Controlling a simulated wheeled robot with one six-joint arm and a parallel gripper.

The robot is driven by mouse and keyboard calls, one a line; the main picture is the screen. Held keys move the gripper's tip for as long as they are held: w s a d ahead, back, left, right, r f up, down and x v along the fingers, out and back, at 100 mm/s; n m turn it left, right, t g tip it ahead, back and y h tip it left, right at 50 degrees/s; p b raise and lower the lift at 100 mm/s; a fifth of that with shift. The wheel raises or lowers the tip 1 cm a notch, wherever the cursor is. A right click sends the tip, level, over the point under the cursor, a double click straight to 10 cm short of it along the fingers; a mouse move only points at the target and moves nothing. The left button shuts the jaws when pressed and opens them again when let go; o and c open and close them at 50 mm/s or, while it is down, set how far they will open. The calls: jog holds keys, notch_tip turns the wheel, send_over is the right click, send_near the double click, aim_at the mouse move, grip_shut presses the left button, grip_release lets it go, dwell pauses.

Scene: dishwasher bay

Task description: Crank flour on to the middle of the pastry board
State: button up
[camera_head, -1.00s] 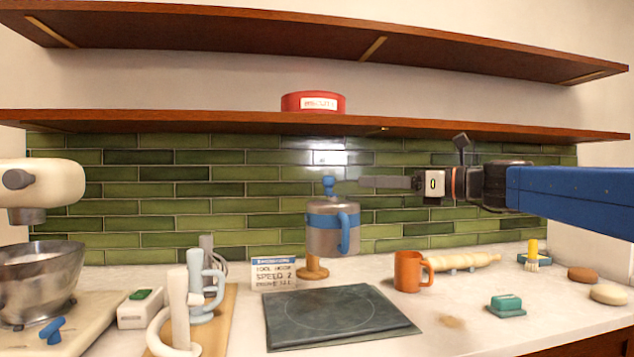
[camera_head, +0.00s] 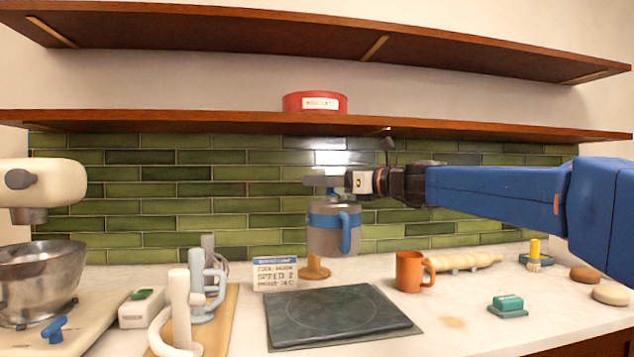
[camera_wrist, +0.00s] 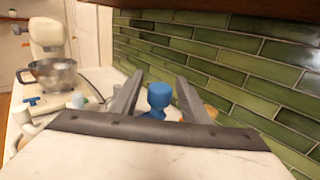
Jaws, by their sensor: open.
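The flour sifter (camera_head: 328,238) is a metal can with a blue band and a blue side handle. It stands upright above a round wooden foot (camera_head: 314,267), behind the board. Its blue crank knob (camera_wrist: 158,97) shows in the wrist view between my two fingers. My gripper (camera_head: 322,184) is open at the top of the sifter, with a finger on either side of the knob; it also shows in the wrist view (camera_wrist: 160,84). The pastry board (camera_head: 340,316) is a dark slab with a faint circle, flat on the counter and bare.
An orange mug (camera_head: 409,272) and a rolling pin (camera_head: 465,262) stand right of the board. A sign card (camera_head: 274,274) and a grey-blue stand (camera_head: 197,280) are on its left. A mixer bowl (camera_head: 38,284) is far left. A shelf (camera_head: 200,121) with a red tin (camera_head: 315,103) runs above.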

jog(key=shift+x, duration=0.8)
jog(key=c, duration=1.1)
jog(key=shift+o, duration=0.2)
jog(key=shift+d+t, duration=0.1)
jog(key=shift+t, duration=0.2)
